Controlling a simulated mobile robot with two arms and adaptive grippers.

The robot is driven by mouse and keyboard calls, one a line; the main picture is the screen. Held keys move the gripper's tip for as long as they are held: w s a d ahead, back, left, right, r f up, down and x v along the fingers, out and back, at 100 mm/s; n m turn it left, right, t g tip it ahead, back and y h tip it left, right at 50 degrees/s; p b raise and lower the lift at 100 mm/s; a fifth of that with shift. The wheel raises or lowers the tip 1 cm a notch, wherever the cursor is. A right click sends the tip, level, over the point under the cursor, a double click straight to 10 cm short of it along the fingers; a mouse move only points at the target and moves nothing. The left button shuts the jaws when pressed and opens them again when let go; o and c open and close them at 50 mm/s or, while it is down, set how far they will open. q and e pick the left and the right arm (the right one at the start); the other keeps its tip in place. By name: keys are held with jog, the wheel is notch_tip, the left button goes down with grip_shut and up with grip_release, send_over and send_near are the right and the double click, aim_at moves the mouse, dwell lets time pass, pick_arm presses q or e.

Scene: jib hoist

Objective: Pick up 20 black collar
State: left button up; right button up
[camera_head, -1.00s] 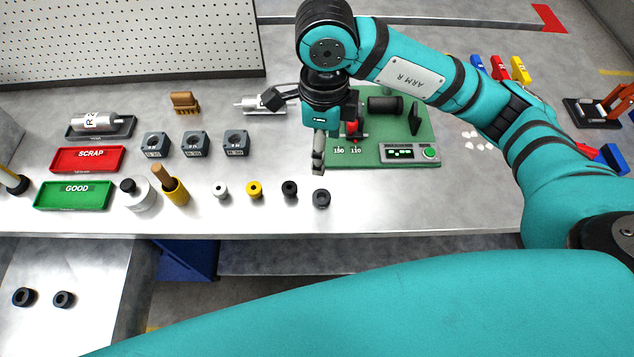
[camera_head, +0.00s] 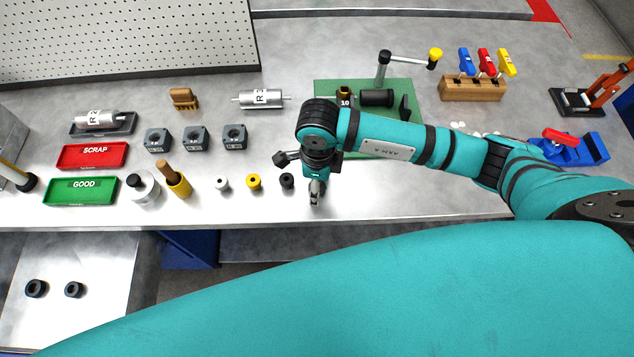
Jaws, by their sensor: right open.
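A small black collar (camera_head: 287,180) stands on the bench near its front edge, at the right end of the visible row of collars. No size mark is readable on it. My right gripper (camera_head: 316,198) is open and points down just to the right of this collar, over the place where another dark collar stood; that one is hidden by the gripper now. I cannot tell whether the fingers are around it. Two more dark collars (camera_head: 36,288) (camera_head: 73,290) lie on the lower surface at the left. My left gripper is not in view.
A yellow collar (camera_head: 254,181) and a white collar (camera_head: 222,183) stand left of the black one. Further left are a wooden-handled yellow tool (camera_head: 175,181), the green GOOD tray (camera_head: 82,191) and the red SCRAP tray (camera_head: 92,156). A green fixture plate (camera_head: 330,90) lies behind my right arm.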

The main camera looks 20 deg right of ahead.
jog(key=shift+f, duration=0.4)
grip_shut()
jog(key=shift+r, duration=0.1)
